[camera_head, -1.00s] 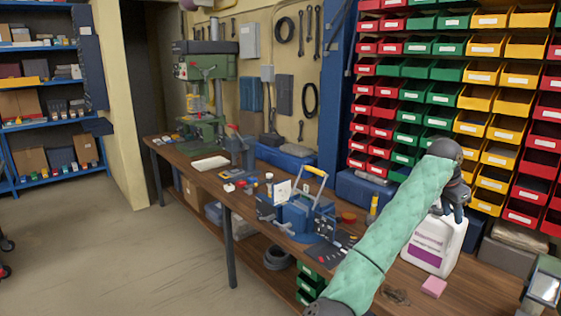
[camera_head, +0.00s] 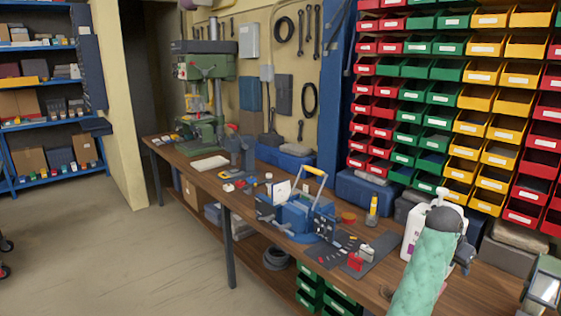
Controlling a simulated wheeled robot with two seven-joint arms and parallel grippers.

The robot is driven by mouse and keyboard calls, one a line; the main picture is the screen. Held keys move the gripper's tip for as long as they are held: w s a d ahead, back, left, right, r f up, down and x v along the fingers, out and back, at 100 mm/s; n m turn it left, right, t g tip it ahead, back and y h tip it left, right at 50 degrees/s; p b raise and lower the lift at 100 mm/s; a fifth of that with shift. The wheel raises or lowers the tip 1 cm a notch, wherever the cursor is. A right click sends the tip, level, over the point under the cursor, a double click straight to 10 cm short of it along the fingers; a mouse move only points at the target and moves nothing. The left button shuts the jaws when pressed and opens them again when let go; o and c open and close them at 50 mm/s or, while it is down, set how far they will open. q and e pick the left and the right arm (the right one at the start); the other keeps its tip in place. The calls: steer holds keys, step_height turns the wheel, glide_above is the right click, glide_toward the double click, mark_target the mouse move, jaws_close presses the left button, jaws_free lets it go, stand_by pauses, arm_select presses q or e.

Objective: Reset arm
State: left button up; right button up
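My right arm, in a green quilted sleeve, comes up from the bottom edge at the right of the head view. Its dark grey wrist and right gripper (camera_head: 464,258) hang over the right part of the workbench (camera_head: 483,288), in front of a white jug. The gripper's fingers are too small and dark to tell whether they are open or shut, and I see nothing clearly held in them. My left gripper is out of view.
The white jug (camera_head: 412,232) is partly hidden by my arm. A blue toolbox with a yellow handle (camera_head: 300,212) and a dark mat (camera_head: 378,250) bearing a red-and-white item stand left of it. Red, green and yellow bins (camera_head: 484,98) line the wall behind.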

steer(key=s+a+f+n+t+y, duration=0.1)
steer(key=s+a+f+n, duration=0.4)
steer(key=s+a+f, duration=0.3)
steer(key=s+a+f+n+t, duration=0.2)
steer(key=s+a+f+n, duration=0.25)
steer(key=s+f, duration=0.5)
steer(key=s+a+f+n+g+y, duration=0.1)
steer(key=s+a+f+n+y, duration=0.25)
steer(key=s+a, duration=0.55)
steer(key=s+a+f+n+y, duration=0.2)
steer(key=s+a+f, duration=0.2)
steer(key=s+a, duration=0.55)
steer(key=s+a+f+g, duration=0.1)
steer(key=s+f, duration=0.2)
steer(key=f, duration=1.5)
steer(key=s+f+g, duration=0.1)
steer(key=s+f, duration=0.3)
steer(key=f, duration=1.5)
steer(key=shift+s+a+f+g, duration=0.15)
steer(key=shift+s+a+g, duration=0.05)
steer(key=shift+a+g, duration=0.2)
